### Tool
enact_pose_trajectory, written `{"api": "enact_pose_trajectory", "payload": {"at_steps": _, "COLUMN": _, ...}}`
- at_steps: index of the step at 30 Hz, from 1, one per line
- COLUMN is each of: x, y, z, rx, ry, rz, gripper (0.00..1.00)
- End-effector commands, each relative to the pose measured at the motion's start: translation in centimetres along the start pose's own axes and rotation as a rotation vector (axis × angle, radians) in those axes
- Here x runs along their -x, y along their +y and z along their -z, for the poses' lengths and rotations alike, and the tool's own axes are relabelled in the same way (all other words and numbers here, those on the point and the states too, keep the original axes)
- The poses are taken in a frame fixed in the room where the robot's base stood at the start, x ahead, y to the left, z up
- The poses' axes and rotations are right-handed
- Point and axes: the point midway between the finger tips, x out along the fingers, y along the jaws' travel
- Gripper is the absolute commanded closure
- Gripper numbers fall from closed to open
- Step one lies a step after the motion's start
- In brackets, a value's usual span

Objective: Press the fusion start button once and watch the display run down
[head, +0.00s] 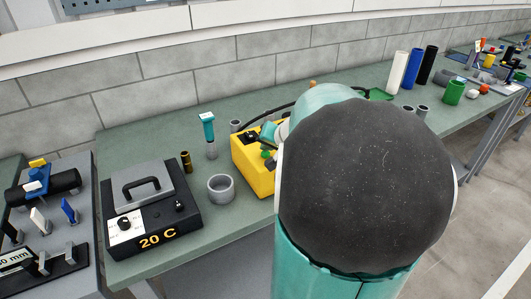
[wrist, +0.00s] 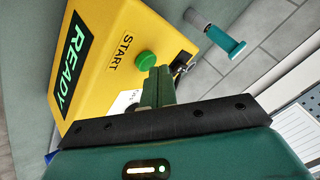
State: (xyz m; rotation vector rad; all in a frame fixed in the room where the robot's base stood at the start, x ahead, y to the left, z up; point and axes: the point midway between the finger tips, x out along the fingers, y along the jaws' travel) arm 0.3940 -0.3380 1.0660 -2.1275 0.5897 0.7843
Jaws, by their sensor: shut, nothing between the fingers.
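The yellow fusion box (head: 247,165) stands on the green bench, partly hidden by my arm in the head view. In the wrist view the box (wrist: 105,42) fills the upper left. Its display (wrist: 69,65) reads READY in green on black. The round green start button (wrist: 146,59) sits next to the word START. My gripper (wrist: 157,72) is shut and empty, its fingertips very close to the button. I cannot tell whether they touch it. The button also shows small in the head view (head: 266,154), just below my wrist.
A dark heater box with a handle reading 20 C (head: 155,215) and a grey ring (head: 221,188) stand to the left. A teal-topped tool (head: 208,128) stands behind them. Upright pipes (head: 398,72) stand at the far right. A black cable curves behind the yellow box.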

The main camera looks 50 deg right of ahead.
Motion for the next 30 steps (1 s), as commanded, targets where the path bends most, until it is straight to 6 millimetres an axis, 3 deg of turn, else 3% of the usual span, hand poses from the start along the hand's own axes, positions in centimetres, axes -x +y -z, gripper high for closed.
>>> {"api": "enact_pose_trajectory", "payload": {"at_steps": 30, "x": -0.59, "y": 0.44, "z": -0.44, "rx": 0.0, "ry": 0.0, "rz": 0.0, "gripper": 1.0}}
